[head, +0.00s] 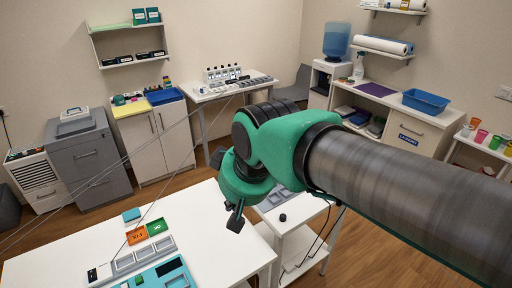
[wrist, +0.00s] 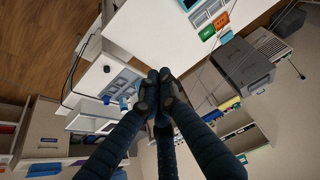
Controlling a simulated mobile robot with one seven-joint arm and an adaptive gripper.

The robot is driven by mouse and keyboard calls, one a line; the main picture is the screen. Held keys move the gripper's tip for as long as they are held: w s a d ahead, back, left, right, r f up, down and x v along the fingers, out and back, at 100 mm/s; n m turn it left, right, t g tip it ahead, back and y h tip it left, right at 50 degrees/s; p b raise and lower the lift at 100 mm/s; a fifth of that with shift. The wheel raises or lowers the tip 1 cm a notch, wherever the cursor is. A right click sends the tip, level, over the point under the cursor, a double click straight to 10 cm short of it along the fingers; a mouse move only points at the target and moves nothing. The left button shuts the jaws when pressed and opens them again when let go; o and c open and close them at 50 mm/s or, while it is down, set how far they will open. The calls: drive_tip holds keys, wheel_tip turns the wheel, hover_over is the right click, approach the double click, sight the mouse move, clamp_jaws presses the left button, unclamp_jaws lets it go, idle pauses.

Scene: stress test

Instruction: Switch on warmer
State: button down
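No label marks the warmer, so I cannot tell for sure which device it is. A low unit with grey panels (head: 276,198) sits on a small white cart, with a round black knob (head: 283,217) beside it. The unit (wrist: 124,80) and knob (wrist: 107,69) also show in the wrist view. My gripper (wrist: 161,88) has its dark fingers drawn together at the tips, with nothing visible between them. It appears above the floor and cart edge, apart from both. In the head view my arm hides part of the cart.
Grey drawers (head: 88,160), a back bench (head: 232,88) and a right counter (head: 385,110) line the walls. Open wooden floor lies between them.

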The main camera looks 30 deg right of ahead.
drive_tip(key=w+d+r+p, duration=0.3)
drive_tip(key=w, duration=0.5)
drive_tip(key=w+d+r+p, duration=0.3)
drive_tip(key=w+r, duration=0.1)
drive_tip(key=w, duration=0.4)
drive_tip(key=w+d+f+g+p, duration=0.1)
drive_tip(key=w+d+p, duration=0.2)
drive_tip(key=w+d, duration=0.35)
drive_tip(key=w+d+g+p, duration=0.1)
drive_tip(key=w+d+p, duration=0.2)
drive_tip(key=w, duration=0.6)
drive_tip(key=w+d+f+p, duration=0.5)
drive_tip(key=w+d+f, duration=0.3)
drive_tip(key=d+f, duration=0.2)
drive_tip(key=w+d+f+p, duration=0.6)
drive_tip(key=w+d+f, duration=0.2)
drive_tip(key=d, duration=0.6)
wheel_tip(320, 180, down, 2)
drive_tip(key=shift+f+g, duration=0.15)
drive_tip(key=shift+g, duration=0.25)
drive_tip(key=shift+w+f, duration=0.1)
drive_tip(key=x, duration=0.3)
drive_tip(key=p+x, duration=0.1)
drive_tip(key=x, duration=0.7)
drive_tip(key=shift+s+f+p, duration=0.25)
drive_tip(key=shift+s+p, duration=0.05)
drive_tip(key=shift+p, duration=0.1)
drive_tip(key=shift+s+f, duration=0.15)
drive_tip(key=shift+f, duration=1)
